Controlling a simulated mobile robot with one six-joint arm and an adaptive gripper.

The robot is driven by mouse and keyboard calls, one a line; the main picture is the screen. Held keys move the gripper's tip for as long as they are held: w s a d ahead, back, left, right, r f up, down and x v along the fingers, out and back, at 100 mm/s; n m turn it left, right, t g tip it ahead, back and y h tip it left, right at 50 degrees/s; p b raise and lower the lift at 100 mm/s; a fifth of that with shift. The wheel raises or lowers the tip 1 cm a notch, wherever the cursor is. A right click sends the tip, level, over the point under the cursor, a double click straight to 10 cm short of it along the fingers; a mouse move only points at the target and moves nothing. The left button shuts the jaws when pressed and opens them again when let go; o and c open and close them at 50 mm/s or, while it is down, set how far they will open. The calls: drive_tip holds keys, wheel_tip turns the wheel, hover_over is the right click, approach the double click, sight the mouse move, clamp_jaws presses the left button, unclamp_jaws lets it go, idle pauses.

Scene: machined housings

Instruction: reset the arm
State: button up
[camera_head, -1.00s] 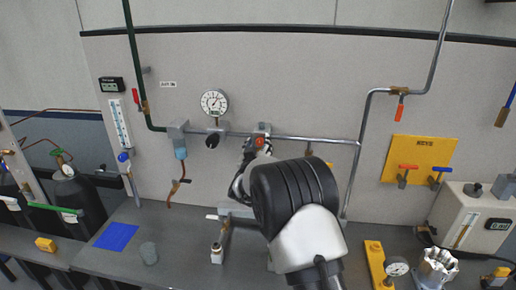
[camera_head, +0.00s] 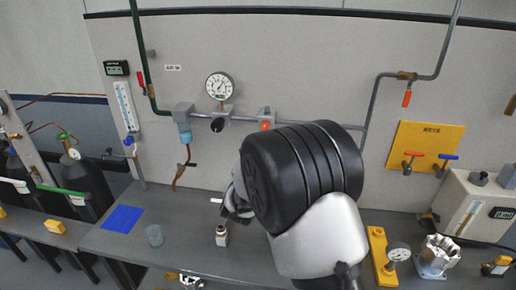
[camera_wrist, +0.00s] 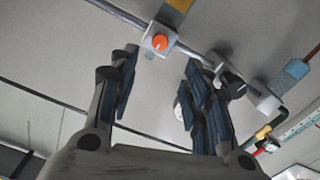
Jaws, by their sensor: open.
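My gripper (camera_wrist: 160,92) is open in the wrist view, with two dark fingers apart and nothing between them but the wall behind. In the head view my arm fills the middle, and my gripper (camera_head: 232,205) is mostly hidden behind its black joint, above the bench. The wrist view faces the wall pipe, with an orange knob on a grey block (camera_wrist: 160,41) beyond the left finger and a black knob (camera_wrist: 232,82) behind the right finger. The same orange knob (camera_head: 265,126) shows in the head view just above my arm.
A pressure gauge (camera_head: 219,86) is on the wall. A yellow key board (camera_head: 425,148) hangs at right. The bench left of my arm has free room.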

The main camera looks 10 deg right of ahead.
drive_tip(key=s+a+r+n+g+y+b, duration=0.2)
drive_tip(key=s+g+y+b, duration=0.4)
drive_tip(key=s, duration=1)
drive_tip(key=s+d+f+g, duration=0.2)
drive_tip(key=s+f, duration=0.1)
drive_tip(key=s, duration=0.7)
drive_tip(key=s+d+f+m+g+b, duration=0.1)
drive_tip(key=s+d+f+g, duration=0.1)
drive_tip(key=s, duration=0.8)
drive_tip(key=s+d+f+g+b, duration=0.1)
drive_tip(key=s+f, duration=0.3)
drive_tip(key=s, duration=0.6)
drive_tip(key=shift+d+f+m+g, duration=0.3)
drive_tip(key=shift+d+f+g, duration=0.15)
drive_tip(key=shift+g, duration=0.35)
drive_tip(key=shift+w, duration=0.1)
